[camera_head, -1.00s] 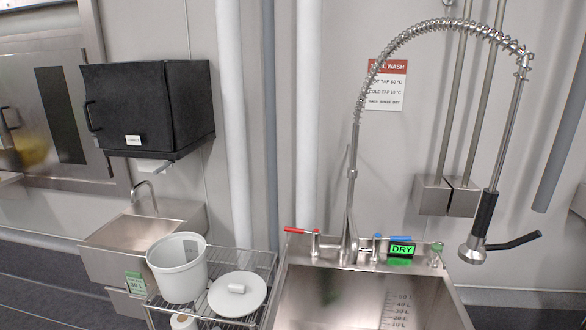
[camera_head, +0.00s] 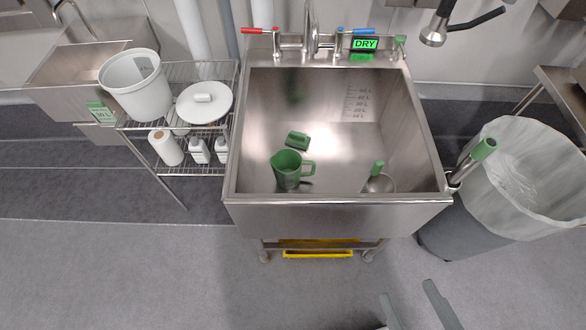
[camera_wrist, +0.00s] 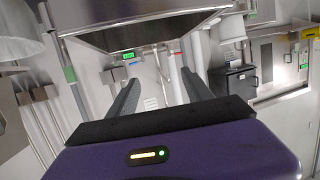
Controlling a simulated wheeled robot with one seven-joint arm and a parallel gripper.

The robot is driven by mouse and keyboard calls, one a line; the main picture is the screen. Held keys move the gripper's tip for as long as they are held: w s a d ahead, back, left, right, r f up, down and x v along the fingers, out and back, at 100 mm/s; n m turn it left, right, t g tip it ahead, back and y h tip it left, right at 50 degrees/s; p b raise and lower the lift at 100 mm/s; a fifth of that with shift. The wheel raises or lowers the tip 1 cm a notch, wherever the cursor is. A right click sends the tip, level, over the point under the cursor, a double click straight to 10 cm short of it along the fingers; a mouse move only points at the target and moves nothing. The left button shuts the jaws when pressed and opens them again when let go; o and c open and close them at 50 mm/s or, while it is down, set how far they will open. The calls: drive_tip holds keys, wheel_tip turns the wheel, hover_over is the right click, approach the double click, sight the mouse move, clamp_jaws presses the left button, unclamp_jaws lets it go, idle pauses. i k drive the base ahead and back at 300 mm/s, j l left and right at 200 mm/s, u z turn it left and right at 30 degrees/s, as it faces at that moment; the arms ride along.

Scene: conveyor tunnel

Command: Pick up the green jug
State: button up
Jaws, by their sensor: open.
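The green jug (camera_head: 288,169) stands upright in the steel sink basin (camera_head: 262,115), near its front wall and left of the middle. Its handle points right. A green block-like item (camera_head: 298,140) lies behind it, and a green-handled scoop or ladle (camera_head: 378,180) lies to its right. My gripper (camera_head: 410,300) shows at the bottom edge, in front of the sink and to the right, well apart from the jug. In the wrist view my gripper (camera_wrist: 158,90) has its two fingers spread with nothing between them. The jug is not visible in the wrist view.
A wire rack (camera_head: 185,75) with a white bucket (camera_head: 135,85), a lid (camera_head: 204,103) and bottles stands left of the sink. A lined bin (camera_head: 525,180) stands right. The sink's front rim and a hanging spray head (camera_head: 433,32) are obstacles. The floor in front is clear.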

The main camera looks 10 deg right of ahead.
sight(287, 164)
drive_tip(key=i+j+z, duration=0.1)
drive_tip(key=j, duration=0.25)
drive_tip(key=i+j+z, duration=0.1)
drive_tip(key=j, duration=0.25)
drive_tip(key=i+j+z, duration=0.1)
drive_tip(key=j, duration=0.25)
drive_tip(key=i+j+z, duration=0.1)
drive_tip(key=j, duration=0.3)
drive_tip(key=i+j+z, duration=0.1)
drive_tip(key=i+j, duration=0.55)
